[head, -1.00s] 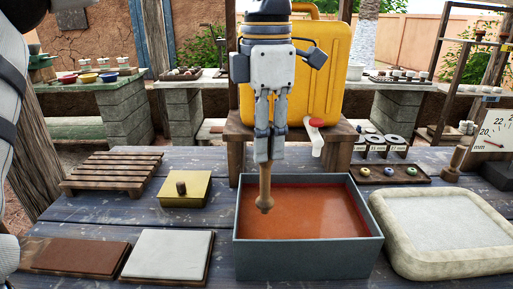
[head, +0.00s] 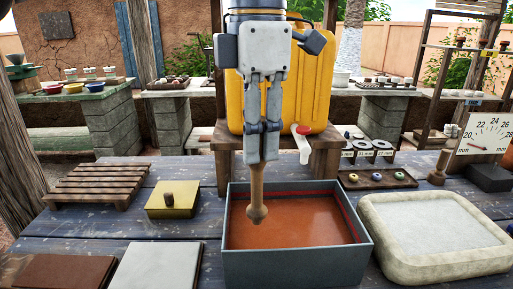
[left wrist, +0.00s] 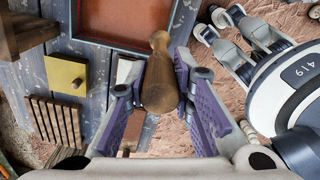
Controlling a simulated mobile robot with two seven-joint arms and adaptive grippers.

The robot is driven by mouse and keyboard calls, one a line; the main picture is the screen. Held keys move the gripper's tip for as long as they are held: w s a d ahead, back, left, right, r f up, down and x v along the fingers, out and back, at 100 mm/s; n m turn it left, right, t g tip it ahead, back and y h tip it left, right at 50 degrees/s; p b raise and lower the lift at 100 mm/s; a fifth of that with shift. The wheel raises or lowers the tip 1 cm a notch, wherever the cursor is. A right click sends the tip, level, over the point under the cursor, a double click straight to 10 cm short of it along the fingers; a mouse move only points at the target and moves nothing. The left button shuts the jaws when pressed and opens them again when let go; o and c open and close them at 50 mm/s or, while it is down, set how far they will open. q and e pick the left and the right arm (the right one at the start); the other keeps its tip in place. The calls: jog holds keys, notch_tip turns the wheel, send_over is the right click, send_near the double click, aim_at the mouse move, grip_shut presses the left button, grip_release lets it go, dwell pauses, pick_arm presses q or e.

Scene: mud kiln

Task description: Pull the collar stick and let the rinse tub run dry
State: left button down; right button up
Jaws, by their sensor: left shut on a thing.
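My left gripper (head: 262,157) points down over the rinse tub and is shut on the wooden collar stick (head: 257,190). The stick hangs upright with its thick collar and tip low; I cannot tell whether the tip touches the liquid. The left wrist view shows the stick (left wrist: 160,85) between the purple fingers. The grey rinse tub (head: 297,266) holds orange-red liquid (head: 310,232), with a red line on its inner wall. The tub's drain is hidden. My right gripper (left wrist: 240,35) shows at the upper right of the left wrist view; its jaw state is unclear.
A yellow canister (head: 305,95) with a red-handled tap (head: 303,140) stands behind the tub on a wooden stand. A pale basin (head: 435,245) is close on the right. A brass-coloured lidded box (head: 173,205), slatted rack (head: 100,185) and white slab (head: 155,268) are on the left.

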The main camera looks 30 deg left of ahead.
pick_arm(q)
jog(key=shift+r, duration=5.35)
jog(key=shift+f, duration=0.1)
